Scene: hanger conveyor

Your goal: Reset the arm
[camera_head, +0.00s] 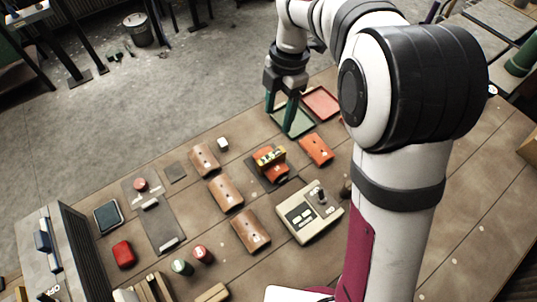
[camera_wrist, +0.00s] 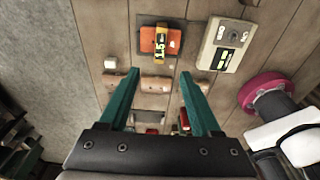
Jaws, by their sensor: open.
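My gripper (camera_head: 280,106) is at the far side of the table, above or beside the green tray (camera_head: 297,124). Its two teal fingers point down and are spread apart, with nothing between them. In the wrist view my open gripper (camera_wrist: 160,74) shows both fingers over the wooden table. An orange block (camera_head: 276,173) with a yellow item marked 1.5 (camera_wrist: 161,42) on top rests on a dark pad. The far fingertip's exact height above the tray cannot be told.
A beige control box (camera_head: 309,215) stands right of the pad. Several brown pouches (camera_head: 226,194) lie left of it, and an orange pouch (camera_head: 316,149) lies behind. A red tray (camera_head: 321,102) is beside the green one. A red button (camera_head: 123,254) and dark stand (camera_head: 74,250) are front left.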

